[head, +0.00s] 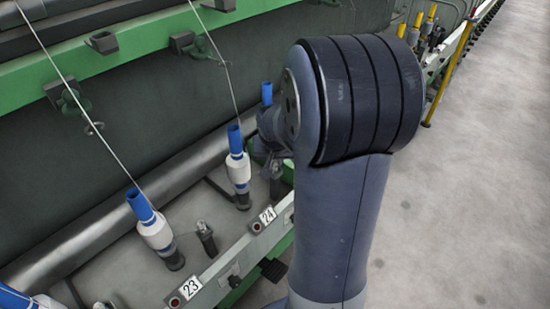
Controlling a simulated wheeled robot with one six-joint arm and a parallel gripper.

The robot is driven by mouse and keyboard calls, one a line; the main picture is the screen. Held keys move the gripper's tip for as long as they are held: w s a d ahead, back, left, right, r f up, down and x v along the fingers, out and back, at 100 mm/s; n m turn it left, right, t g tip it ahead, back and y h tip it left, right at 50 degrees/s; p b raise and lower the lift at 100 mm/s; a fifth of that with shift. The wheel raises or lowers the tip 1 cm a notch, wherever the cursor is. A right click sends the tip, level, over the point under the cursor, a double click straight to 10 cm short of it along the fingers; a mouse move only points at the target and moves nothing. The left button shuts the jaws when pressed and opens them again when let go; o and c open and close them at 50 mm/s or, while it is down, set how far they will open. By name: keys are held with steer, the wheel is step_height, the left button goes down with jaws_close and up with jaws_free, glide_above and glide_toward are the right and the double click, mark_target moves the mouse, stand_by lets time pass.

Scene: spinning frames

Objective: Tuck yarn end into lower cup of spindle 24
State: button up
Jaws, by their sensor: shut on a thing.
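The number plate 24 (267,216) is on the front rail, with spindle 24 (239,168) behind it. The spindle carries a blue tube with a white yarn package and stands upright, leaning slightly. Its lower cup (243,201) is the dark part at its foot. A yarn (221,70) runs up from the tube top to the guides. My gripper (274,165) is just right of the spindle, small, dark and mostly hidden behind my arm. It is shut; the yarn end in it is too thin to make out, and its fingertips are unclear.
Spindle 23 (155,231) stands to the left, with its plate 23 (190,288) and a taut yarn. A short dark post (206,239) stands between the spindles. Another blue tube (267,93) shows beyond. A yellow post (448,73) stands by the open grey floor (470,190) at right.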

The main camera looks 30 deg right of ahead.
steer(key=shift+f, duration=0.35)
steer(key=o, duration=0.8)
steer(key=shift+c, duration=0.2)
steer(key=shift+r, duration=0.1)
steer(key=p+v, duration=0.1)
steer(key=v, duration=0.9)
steer(key=shift+s+r+p, duration=0.2)
steer(key=shift+r+p, duration=0.1)
steer(key=shift+r, duration=0.05)
steer(key=shift+a, duration=0.1)
